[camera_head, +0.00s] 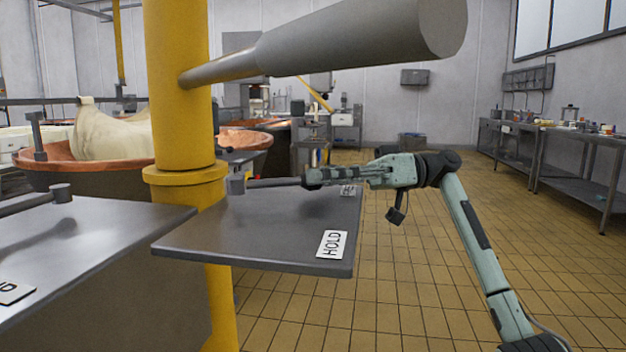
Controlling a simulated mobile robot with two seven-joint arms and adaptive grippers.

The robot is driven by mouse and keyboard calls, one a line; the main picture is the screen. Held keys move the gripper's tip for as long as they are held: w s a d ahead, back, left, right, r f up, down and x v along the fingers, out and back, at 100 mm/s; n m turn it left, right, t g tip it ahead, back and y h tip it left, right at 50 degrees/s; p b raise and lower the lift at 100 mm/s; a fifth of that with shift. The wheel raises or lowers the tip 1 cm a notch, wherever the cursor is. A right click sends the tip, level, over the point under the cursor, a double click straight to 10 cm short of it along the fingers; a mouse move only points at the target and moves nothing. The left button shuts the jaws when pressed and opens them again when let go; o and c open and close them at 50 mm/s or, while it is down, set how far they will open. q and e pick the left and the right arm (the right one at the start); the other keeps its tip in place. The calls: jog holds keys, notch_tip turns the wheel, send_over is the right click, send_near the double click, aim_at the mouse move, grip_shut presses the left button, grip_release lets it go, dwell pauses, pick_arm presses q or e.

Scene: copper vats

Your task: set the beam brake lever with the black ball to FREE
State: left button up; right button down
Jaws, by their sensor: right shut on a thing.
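The brake lever (272,183) is a dark rod on a short grey pivot post (236,184) on a steel plate (200,240) beside the yellow column. The rod lies nearly level and points right, towards a white label (348,190) that my right gripper partly covers; its text cannot be read. A second label, HOLD (331,244), lies nearer the front edge, away from the rod. My right gripper (318,177) is shut on the lever's ball end, which its fingers mostly hide. My left gripper is not in view.
The yellow column (180,80) rises behind the plate, with a thick grey beam (350,40) overhead. Another steel plate (90,235) with a similar lever post (62,192) stands at left. Copper vats (90,172) are behind. Tiled floor to the right is open.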

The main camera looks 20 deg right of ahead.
jog(key=shift+w, duration=0.1)
dwell(0.4)
jog(key=c, duration=1.2)
grip_release()
jog(key=s+d, duration=0.1)
jog(key=d, duration=1.1)
